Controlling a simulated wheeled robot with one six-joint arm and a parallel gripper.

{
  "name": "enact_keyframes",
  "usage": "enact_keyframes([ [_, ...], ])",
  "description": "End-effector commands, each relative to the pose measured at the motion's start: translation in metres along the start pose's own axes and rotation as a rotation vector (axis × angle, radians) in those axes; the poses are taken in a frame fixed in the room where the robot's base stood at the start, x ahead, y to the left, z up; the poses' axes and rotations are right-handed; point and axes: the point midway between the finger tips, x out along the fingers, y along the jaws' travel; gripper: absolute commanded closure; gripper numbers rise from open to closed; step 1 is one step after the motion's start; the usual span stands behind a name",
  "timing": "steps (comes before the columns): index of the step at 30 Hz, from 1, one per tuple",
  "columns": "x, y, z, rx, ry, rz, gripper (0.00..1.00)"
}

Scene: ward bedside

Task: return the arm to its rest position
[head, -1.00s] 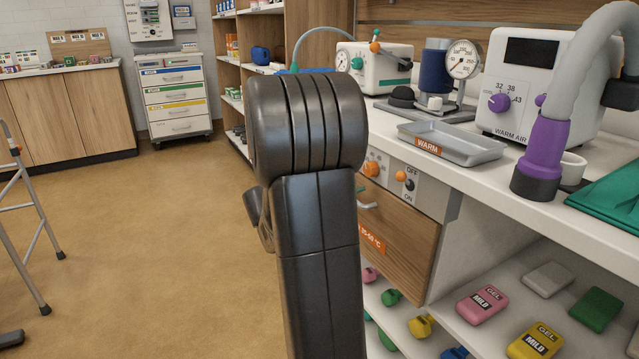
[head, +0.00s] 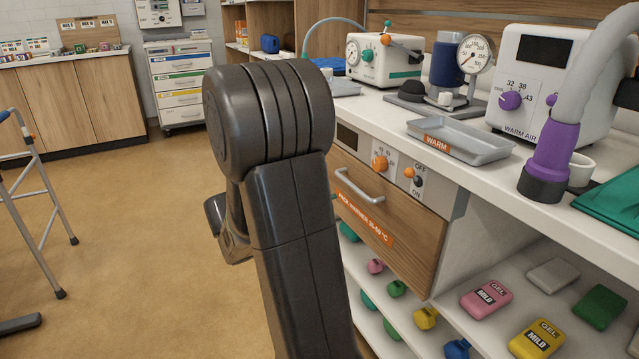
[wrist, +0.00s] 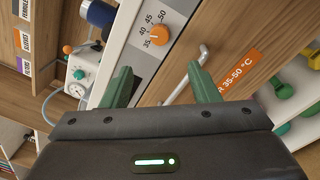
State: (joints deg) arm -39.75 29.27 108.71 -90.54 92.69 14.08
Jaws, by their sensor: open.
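My dark arm stands upright in the middle of the head view, in front of the counter's left part. My gripper (wrist: 163,84) shows in the wrist view with two green fingers spread apart and nothing between them. In that view the fingers point toward the warmer drawer's front, with its orange knob (wrist: 158,35) and metal handle (wrist: 200,58) beyond them. I cannot tell the distance to the drawer. The gripper's fingers are hidden in the head view.
The wooden warmer drawer (head: 405,238) is shut under the counter. A grey tray (head: 460,140) marked WARM and a warm-air unit (head: 550,70) stand on top. Gel packs (head: 486,298) lie on the shelf below. A walker (head: 40,190) stands at left; the floor (head: 140,230) between is open.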

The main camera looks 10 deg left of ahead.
Motion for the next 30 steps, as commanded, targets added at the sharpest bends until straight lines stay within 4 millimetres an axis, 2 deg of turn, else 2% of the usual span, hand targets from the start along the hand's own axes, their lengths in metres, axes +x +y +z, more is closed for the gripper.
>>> enact_keyframes([
  [8,0.011,-0.001,-0.001,0.001,-0.001,-0.001,0.45],
  [30,0.120,-0.001,0.000,0.002,-0.003,-0.001,0.45],
])
